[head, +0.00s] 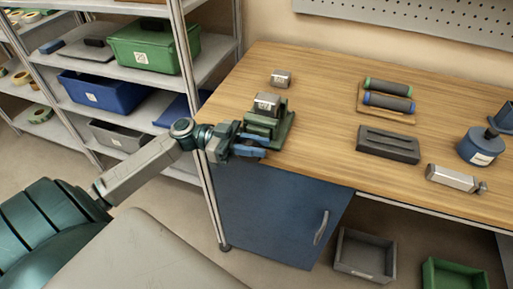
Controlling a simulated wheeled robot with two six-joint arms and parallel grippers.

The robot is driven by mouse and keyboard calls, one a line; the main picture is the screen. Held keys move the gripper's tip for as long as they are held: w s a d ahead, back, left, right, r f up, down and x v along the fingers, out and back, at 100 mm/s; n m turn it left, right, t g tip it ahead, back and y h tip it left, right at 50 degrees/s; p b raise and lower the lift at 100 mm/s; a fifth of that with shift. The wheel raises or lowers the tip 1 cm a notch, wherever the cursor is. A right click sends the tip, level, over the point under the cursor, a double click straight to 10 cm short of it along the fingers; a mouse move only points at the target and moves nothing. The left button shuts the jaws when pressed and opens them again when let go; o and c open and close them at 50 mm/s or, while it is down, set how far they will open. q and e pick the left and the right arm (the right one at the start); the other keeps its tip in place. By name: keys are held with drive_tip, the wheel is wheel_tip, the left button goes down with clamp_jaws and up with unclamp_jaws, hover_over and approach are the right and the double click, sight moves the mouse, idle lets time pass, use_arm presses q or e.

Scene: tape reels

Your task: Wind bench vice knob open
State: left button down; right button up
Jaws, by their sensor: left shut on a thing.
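The green bench vice (272,128) stands at the front left edge of the wooden bench. A grey metal block (267,102) sits at its top, seemingly between its jaws. My left gripper (248,145) is at the front of the vice, level with its knob. The gripper is shut on the knob, which is mostly hidden by the gripper's fingers. My right gripper is not in the picture.
A small metal block (281,78) lies behind the vice. Two rollers (388,95) on a wooden stand, a dark slotted block (388,144), a blue canister (480,147) and a silver piece (452,178) stand to the right. A shelf rack (187,45) is close on the left.

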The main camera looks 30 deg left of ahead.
sight(256, 145)
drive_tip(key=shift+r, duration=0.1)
use_arm(q)
drive_tip(key=c, duration=1.2)
unclamp_jaws()
drive_tip(key=shift+c, duration=0.2)
drive_tip(key=shift+r, duration=0.1)
drive_tip(key=shift+r, duration=0.25)
wheel_tip(256, 145, up, 3)
drive_tip(key=shift+f+b, duration=0.1)
drive_tip(key=shift+b, duration=0.25)
drive_tip(key=s+d, duration=0.4)
drive_tip(key=s, duration=0.3)
drive_tip(key=s+d+r+p, duration=0.1)
drive_tip(key=s+d, duration=0.3)
drive_tip(key=s, duration=0.2)
drive_tip(key=shift+s+r+p, duration=0.25)
drive_tip(key=shift+s+p, duration=0.05)
drive_tip(key=shift+s, duration=0.1)
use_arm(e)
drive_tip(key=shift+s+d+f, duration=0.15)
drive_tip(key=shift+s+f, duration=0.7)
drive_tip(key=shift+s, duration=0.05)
